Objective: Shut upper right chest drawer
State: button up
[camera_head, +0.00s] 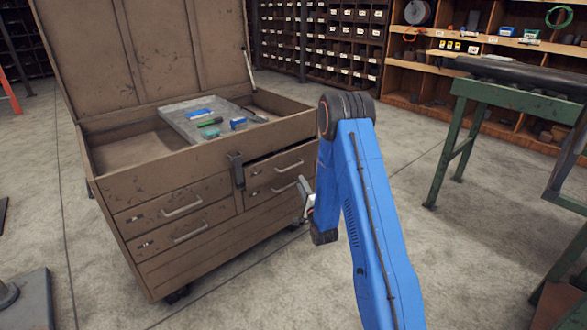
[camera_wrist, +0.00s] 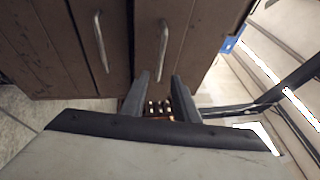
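The brown tool chest (camera_head: 215,235) stands at the left with its lid up. Its upper right drawer (camera_head: 262,174) has a metal pull handle (camera_head: 289,166). A dark gap shows along the top of this drawer front; how far it stands out is hard to tell. My gripper (camera_head: 304,196) is beside the right end of the right-hand drawers, partly hidden by my blue arm. In the wrist view my gripper (camera_wrist: 160,88) has its two fingers apart with nothing held between them. Two drawer handles (camera_wrist: 101,42) (camera_wrist: 163,50) lie beyond the fingers; which drawers they belong to is unclear.
The chest's open top tray holds a grey panel (camera_head: 200,117) with small tools. A black latch (camera_head: 236,170) hangs over the front. A green-legged bench (camera_head: 465,125) stands at right. Shelves with bins (camera_head: 345,45) line the back. Floor between chest and bench is clear.

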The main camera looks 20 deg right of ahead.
aim_at(294, 166)
jog(key=w, duration=0.4)
jog(key=w+r, duration=0.1)
jog(key=w, duration=0.3)
jog(key=w+r, duration=0.1)
jog(key=w, duration=0.3)
jog(key=shift+w+d+r, duration=0.15)
jog(key=shift+d, duration=0.2)
grip_shut()
